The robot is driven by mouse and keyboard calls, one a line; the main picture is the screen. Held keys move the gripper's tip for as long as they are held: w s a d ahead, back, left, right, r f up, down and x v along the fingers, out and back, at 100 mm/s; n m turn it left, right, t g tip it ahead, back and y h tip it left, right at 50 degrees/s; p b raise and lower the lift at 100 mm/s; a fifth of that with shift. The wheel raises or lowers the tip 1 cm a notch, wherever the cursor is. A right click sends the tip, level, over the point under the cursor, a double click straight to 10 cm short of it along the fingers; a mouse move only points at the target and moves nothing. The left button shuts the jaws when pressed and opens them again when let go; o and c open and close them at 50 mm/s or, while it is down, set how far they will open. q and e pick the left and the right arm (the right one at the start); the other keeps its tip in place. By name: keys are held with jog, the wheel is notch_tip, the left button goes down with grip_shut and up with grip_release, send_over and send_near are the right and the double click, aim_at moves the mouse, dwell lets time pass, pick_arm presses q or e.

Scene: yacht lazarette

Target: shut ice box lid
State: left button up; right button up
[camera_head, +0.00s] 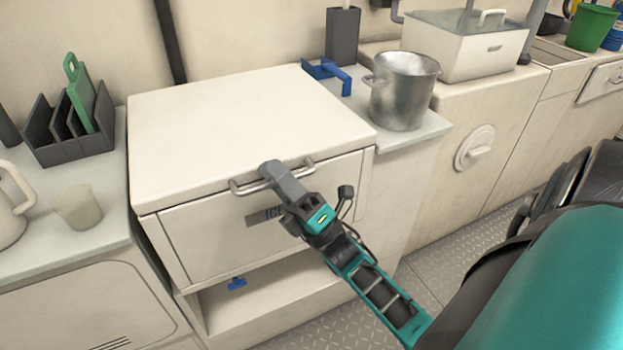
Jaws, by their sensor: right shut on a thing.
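The ice box (205,247) is a cream chest with a dark label reading "ICE", partly covered by my right gripper. Its cream lid (235,125) lies flat over the top, with only a thin line along the front edge. A metal bar handle (243,187) runs across the upper front. My right gripper (274,172) is shut on this handle near its middle, reaching in from the lower right. My left gripper is not in view.
A grey rack (68,148) with a green board and a pale cup (78,207) stand on the left counter. A metal pot (403,92) and a blue bracket-like object (328,74) are right of the lid. The lid top is clear.

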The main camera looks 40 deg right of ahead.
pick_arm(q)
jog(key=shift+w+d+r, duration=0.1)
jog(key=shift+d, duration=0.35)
pick_arm(e)
jog(key=s+d+f+m+h, duration=0.3)
jog(key=s+d+f+h, duration=0.1)
jog(key=f, duration=0.6)
jog(key=shift+s+d, duration=0.4)
jog(key=shift+d, duration=0.05)
jog(key=shift+a, duration=0.1)
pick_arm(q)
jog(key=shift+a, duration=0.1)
pick_arm(e)
jog(key=v, duration=1.2)
jog(key=shift+s, duration=0.5)
jog(key=shift+w+g, duration=0.15)
jog(key=shift+g, duration=0.15)
